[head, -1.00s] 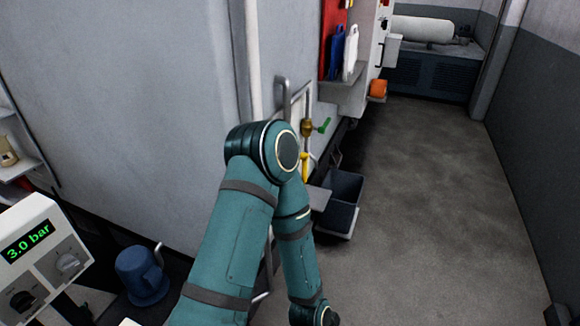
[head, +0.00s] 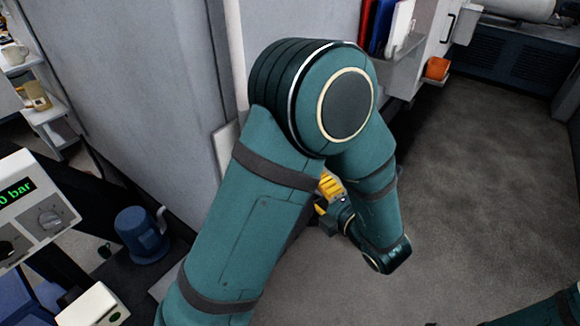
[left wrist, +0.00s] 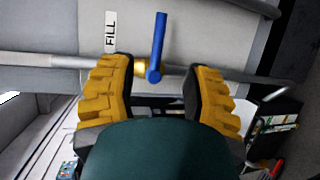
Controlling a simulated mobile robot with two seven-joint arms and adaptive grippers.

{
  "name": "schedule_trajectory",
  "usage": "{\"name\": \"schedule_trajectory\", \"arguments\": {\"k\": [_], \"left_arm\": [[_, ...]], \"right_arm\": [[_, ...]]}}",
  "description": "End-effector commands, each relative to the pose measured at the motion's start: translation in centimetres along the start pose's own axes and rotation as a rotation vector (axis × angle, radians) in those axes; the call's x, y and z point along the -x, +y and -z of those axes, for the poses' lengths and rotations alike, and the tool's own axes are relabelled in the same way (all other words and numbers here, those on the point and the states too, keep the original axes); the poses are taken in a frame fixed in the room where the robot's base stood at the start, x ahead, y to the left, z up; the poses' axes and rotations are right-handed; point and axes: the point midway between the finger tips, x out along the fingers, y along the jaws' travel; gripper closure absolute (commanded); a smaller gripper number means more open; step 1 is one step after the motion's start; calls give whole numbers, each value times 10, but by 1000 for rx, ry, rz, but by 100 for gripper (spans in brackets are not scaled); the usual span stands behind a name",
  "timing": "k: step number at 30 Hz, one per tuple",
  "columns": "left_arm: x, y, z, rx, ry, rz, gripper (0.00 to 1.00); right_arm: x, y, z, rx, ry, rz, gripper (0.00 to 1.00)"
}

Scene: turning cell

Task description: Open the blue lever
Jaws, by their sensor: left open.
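The blue lever (left wrist: 157,48) shows in the left wrist view, standing crosswise to a grey pipe (left wrist: 55,61) on a brass valve body (left wrist: 146,69). A white label reading FILL (left wrist: 111,31) is on the panel just left of it. My left gripper (left wrist: 165,75) is open, with one yellow-padded finger on each side of the lever's lower end. I cannot tell whether either finger touches it. In the head view my left gripper (head: 328,190) is partly hidden behind my left arm, and the lever is hidden. My right gripper is not in view.
In the head view a grey cabinet wall (head: 130,90) stands left of my arm. A pressure unit (head: 45,215) and a blue motor (head: 142,235) are lower left. Open floor (head: 480,190) lies right.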

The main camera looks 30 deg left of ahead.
Motion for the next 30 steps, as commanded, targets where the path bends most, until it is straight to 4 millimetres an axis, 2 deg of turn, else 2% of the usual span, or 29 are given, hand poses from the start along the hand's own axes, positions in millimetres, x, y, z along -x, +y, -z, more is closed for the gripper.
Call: {"name": "schedule_trajectory", "arguments": {"k": [5, 15, 21, 30], "left_arm": [[-20, 1, 2, 7, 10, -4, 51], [-86, 0, 2, 4, 9, -3, 51], [-118, 0, 2, 4, 7, -2, 51], [-136, 1, 1, 3, 4, -2, 51]], "right_arm": [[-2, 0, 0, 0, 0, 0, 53], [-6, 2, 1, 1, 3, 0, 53], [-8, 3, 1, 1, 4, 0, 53], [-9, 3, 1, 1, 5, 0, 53]]}}
